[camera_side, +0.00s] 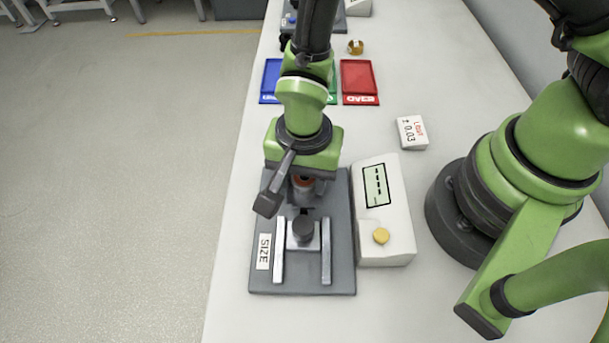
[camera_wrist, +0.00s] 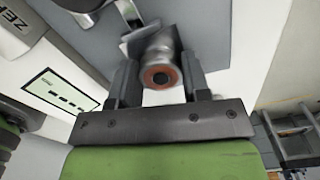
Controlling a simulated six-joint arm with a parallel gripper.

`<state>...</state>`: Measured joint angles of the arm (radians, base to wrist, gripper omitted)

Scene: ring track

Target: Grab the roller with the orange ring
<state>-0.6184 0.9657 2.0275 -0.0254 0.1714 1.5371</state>
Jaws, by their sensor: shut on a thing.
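The roller (camera_wrist: 161,76) with the orange ring shows in the wrist view as a metal cylinder, its end towards the camera with an orange ring around a dark centre. My gripper (camera_wrist: 160,85) has one finger on each side of it and is shut on it. In the side view the roller (camera_side: 303,182) is partly hidden below my gripper (camera_side: 301,190), over the far part of the grey SIZE station (camera_side: 340,278). I cannot tell whether the roller still touches the station.
A white display box with a yellow knob (camera_side: 381,236) stands right of the station. A white limit sign (camera_side: 411,132), a blue tray (camera_side: 270,82), a partly hidden green tray (camera_side: 332,90) and a red tray (camera_side: 359,79) lie farther back. A brass ring (camera_side: 355,47) lies behind them.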

